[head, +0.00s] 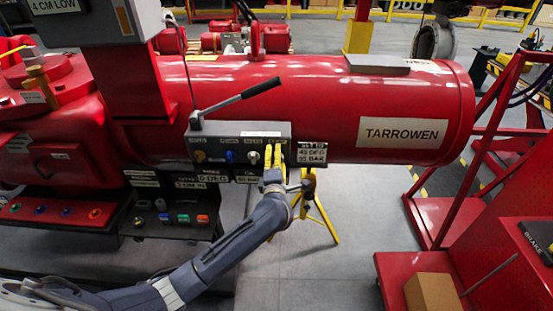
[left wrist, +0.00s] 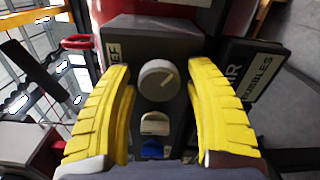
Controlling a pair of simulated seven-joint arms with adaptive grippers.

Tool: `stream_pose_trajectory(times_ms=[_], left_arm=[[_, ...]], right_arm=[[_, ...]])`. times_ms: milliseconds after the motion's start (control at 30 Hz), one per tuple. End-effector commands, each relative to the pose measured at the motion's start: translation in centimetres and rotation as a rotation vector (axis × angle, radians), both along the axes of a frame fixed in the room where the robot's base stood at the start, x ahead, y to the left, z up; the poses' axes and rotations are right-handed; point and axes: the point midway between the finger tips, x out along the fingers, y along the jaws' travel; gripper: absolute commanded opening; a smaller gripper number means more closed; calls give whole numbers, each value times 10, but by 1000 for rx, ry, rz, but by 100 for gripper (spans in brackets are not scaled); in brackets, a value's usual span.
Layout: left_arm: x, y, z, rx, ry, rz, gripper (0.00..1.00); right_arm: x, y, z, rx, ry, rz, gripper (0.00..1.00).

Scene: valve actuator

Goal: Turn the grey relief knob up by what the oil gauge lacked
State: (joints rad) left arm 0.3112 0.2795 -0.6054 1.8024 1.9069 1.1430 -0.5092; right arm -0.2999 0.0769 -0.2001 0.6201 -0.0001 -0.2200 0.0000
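The grey relief knob (left wrist: 158,80) shows in the left wrist view as a round light-grey dial, its pale line pointing up and right. My left gripper (left wrist: 160,72) has its two yellow fingers spread on either side of it, with a visible gap at each side. In the head view my left gripper (head: 273,156) is at the right end of the grey control box (head: 240,133) and hides the knob. My right gripper is not in view. A sign reading "4 CM LOW" (head: 53,5) is at the top left; I see no oil gauge face clearly.
An ivory knob (left wrist: 155,123) and a blue knob (left wrist: 152,149) sit beside the grey knob. A black lever (head: 262,88) rises over the box. A red cart (head: 460,245) stands at the right.

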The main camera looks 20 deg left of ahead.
Motion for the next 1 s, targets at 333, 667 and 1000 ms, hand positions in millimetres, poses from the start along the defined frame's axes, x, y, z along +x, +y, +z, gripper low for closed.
stream_pose_trajectory(times_ms=[333,667,1000], left_arm=[[-2,-2,0,-1,-1,-3,62],[-45,-14,0,-3,-1,-4,62],[-96,-26,0,-2,1,-1,62]], right_arm=[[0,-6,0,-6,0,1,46],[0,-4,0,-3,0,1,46],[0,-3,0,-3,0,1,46]])
